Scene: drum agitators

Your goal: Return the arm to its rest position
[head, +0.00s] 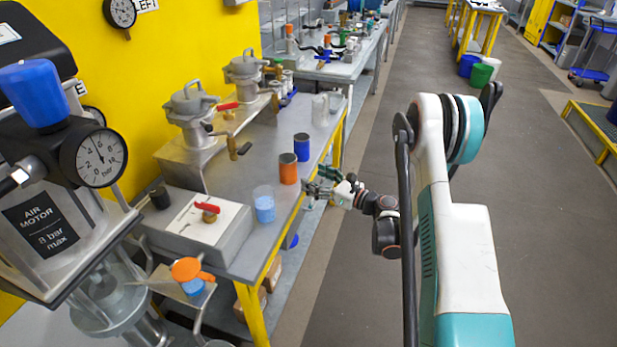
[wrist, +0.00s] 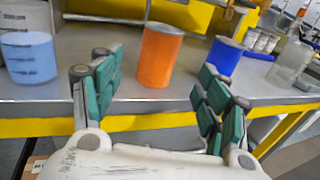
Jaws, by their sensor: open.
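My arm (head: 450,230) reaches forward from the right of the head view toward the edge of the grey bench. My gripper (head: 318,183) is at the bench's front edge, close to an orange cylinder (head: 288,168). In the wrist view my gripper (wrist: 160,92) is open, with its green-padded fingers spread wide and nothing between them. The orange cylinder also shows in the wrist view (wrist: 160,55), standing upright on the bench beyond the fingers.
The bench (head: 225,185) holds a blue cylinder (head: 302,147), a beaker of blue liquid (head: 264,205), metal pots (head: 192,112) and a red-handled valve (head: 207,209). A blue-knobbed air motor (head: 35,95) with a gauge stands at left. The grey floor (head: 540,170) to the right is clear.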

